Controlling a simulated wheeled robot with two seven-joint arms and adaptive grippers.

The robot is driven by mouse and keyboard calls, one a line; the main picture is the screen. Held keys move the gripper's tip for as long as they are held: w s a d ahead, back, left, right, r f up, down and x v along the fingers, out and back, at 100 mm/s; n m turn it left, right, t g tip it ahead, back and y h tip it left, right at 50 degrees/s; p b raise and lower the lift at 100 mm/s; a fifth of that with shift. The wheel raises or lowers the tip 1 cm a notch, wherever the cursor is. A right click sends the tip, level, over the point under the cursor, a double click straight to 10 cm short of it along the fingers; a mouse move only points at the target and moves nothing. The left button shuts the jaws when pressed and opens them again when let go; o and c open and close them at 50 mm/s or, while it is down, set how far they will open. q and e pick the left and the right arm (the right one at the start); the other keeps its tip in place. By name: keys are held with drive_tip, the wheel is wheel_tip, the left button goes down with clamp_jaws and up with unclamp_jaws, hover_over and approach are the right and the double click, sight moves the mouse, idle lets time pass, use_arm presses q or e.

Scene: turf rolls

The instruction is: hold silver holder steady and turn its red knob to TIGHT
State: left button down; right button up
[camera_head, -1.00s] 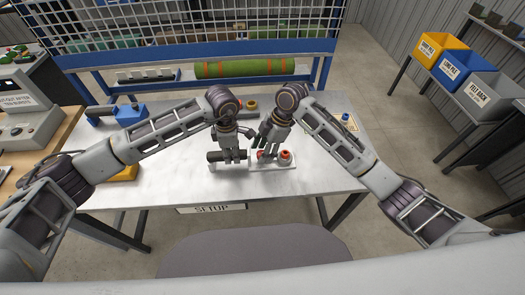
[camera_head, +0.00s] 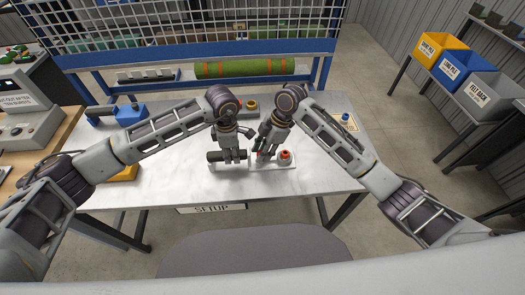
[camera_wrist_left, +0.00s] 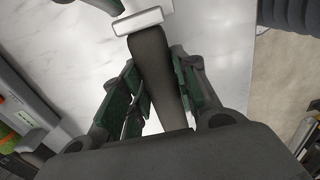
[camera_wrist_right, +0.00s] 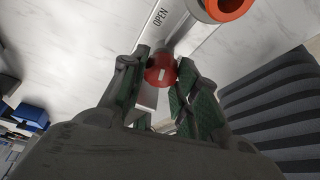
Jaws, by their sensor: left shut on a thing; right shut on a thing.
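The silver holder (camera_head: 276,167) lies on the bench top in front of me, with a dark grip (camera_head: 212,156) at its left end. My left gripper (camera_head: 229,156) is shut on this dark grip, which runs between its fingers in the left wrist view (camera_wrist_left: 152,65). My right gripper (camera_head: 265,152) is shut on the red knob (camera_wrist_right: 161,70), pointing down over it. The knob has a white mark on its face. The word OPEN (camera_wrist_right: 160,17) is readable on the holder beside the knob; I see no TIGHT label. In the head view the right fingers mostly hide the knob.
An orange-ringed round part (camera_head: 285,155) sits at the holder's right end. Another fixture with an orange-topped part (camera_head: 251,104) stands behind my grippers. A green roll with orange bands (camera_head: 240,68) lies at the back.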

drive_tip(key=shift+m, duration=0.3)
drive_tip(key=shift+m+t, duration=0.8)
drive_tip(key=shift+m, duration=0.7)
drive_tip(key=m+t, duration=0.1)
drive_tip(key=m, duration=0.2)
drive_tip(key=shift+s+m, duration=0.15)
drive_tip(key=shift+m, duration=0.15)
drive_tip(key=m+t+h, duration=0.1)
drive_tip(key=m, duration=0.2)
drive_tip(key=m+t, duration=0.1)
drive_tip(key=m, duration=0.2)
drive_tip(key=shift+a+h, duration=0.1)
drive_tip(key=shift+h, duration=0.3)
drive_tip(key=shift+m, duration=0.4)
drive_tip(key=o, duration=1)
drive_tip(key=shift+n, duration=0.7)
